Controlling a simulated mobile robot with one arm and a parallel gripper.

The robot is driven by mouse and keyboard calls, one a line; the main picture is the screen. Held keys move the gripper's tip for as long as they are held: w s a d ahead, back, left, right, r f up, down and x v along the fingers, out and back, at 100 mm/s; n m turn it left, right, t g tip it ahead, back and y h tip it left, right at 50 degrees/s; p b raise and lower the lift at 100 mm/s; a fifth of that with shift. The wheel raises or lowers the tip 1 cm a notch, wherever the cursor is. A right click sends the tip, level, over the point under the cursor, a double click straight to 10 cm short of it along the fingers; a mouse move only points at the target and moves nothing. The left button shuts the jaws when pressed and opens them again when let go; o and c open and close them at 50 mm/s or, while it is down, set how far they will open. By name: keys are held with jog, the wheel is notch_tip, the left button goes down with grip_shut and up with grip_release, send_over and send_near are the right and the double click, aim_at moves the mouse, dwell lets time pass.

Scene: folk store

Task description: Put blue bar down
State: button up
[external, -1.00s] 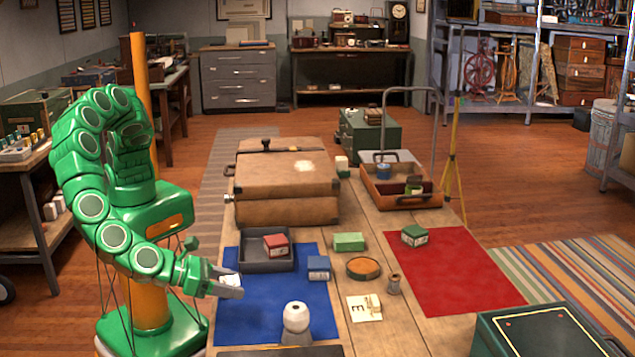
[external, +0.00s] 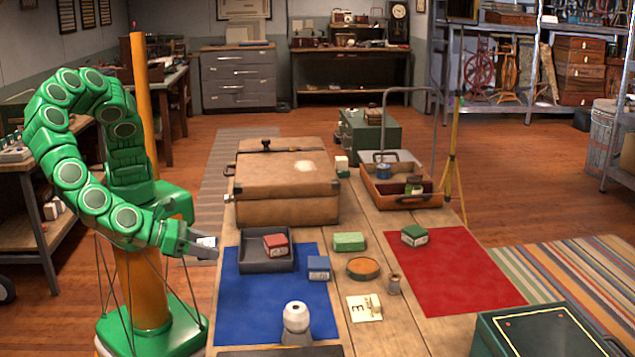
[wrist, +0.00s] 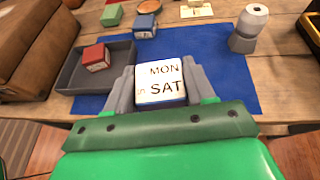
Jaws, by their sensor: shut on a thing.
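My gripper (external: 205,245) is shut on a small block (external: 206,241) and holds it in the air by the left edge of the blue mat (external: 260,318). In the wrist view, the held block (wrist: 160,82) shows a white face lettered MON and SAT, with a narrow bluish edge below. It sits between the two grey fingers of my gripper (wrist: 160,88). A separate small blue block (external: 318,267) rests on the blue mat, right of the grey tray, and also shows in the wrist view (wrist: 145,26).
The grey tray (external: 255,266) holds a red block (external: 276,244). A white-topped grey object (external: 296,323) stands at the mat's front. A green block (external: 349,242), a round orange-topped tin (external: 363,268) and a letter card (external: 362,309) lie to the right. A brown case (external: 285,185) stands behind.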

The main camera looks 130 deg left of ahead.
aim_at(209, 242)
notch_tip(209, 242, up, 18)
jog(key=r, duration=0.1)
jog(key=w+a+m+t+h, duration=0.3)
jog(key=w+a+m+h, duration=0.15)
jog(key=w+a, duration=1.4)
jog(key=s+a+m+t+h, duration=0.15)
jog(key=a+m+h, duration=0.45)
jog(key=a, duration=1.6)
notch_tip(209, 242, down, 19)
jog(key=shift+t, duration=0.35)
jog(key=shift+w+a+f, duration=0.75)
jog(key=shift+w+f, duration=0.75)
jog(key=shift+w, duration=0.7)
jog(key=shift+w+a+f, duration=0.8)
jog(key=shift+w+f, duration=0.7)
jog(key=shift+w, duration=0.7)
jog(key=shift+w+a+f, duration=0.75)
jog(key=shift+w+f, duration=0.75)
jog(key=shift+w, duration=0.7)
